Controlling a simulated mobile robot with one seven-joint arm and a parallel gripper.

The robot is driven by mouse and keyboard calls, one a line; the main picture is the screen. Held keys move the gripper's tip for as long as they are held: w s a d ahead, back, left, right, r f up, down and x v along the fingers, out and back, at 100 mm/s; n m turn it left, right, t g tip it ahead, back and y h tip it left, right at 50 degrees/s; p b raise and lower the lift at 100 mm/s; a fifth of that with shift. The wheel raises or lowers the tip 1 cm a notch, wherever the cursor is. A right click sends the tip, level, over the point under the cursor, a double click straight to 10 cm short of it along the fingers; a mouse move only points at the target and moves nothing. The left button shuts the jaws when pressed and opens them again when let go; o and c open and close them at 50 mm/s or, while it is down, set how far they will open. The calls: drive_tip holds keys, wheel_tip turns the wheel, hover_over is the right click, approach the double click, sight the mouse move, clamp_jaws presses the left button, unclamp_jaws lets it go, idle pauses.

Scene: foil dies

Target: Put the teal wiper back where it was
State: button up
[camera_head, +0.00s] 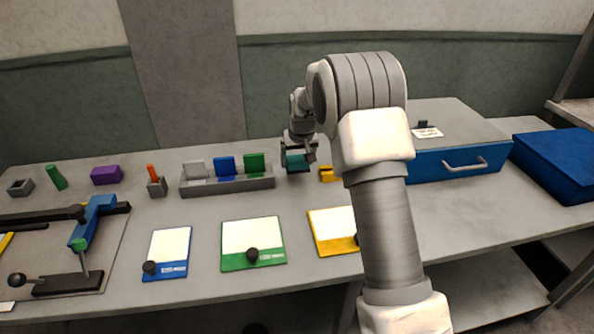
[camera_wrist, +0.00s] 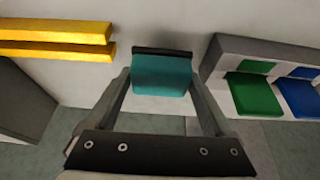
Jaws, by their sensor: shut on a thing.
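My gripper (camera_head: 299,150) is shut on the teal wiper (camera_head: 297,162). In the wrist view the teal wiper (camera_wrist: 162,76) sits between the two fingers of my gripper (camera_wrist: 163,82), with a dark strip along its far edge. The head view places it just right of the grey rack (camera_head: 228,186) and left of a yellow block. Whether the wiper touches the table cannot be told.
The rack holds grey, blue (camera_head: 225,166) and green (camera_head: 254,164) pieces. The yellow block (camera_head: 327,174) is close on the right, with a blue drawer box (camera_head: 457,160) beyond. Blue, green and yellow-edged cards (camera_head: 252,232) lie in front.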

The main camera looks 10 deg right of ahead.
sight(297, 170)
drive_tip(key=shift+w+f, duration=0.15)
drive_tip(key=shift+w, duration=0.05)
drive_tip(key=shift+f, duration=1.95)
drive_tip(key=shift+f+b, duration=0.15)
drive_tip(key=shift+b, duration=0.2)
drive_tip(key=o, duration=1)
drive_tip(key=shift+o, duration=0.2)
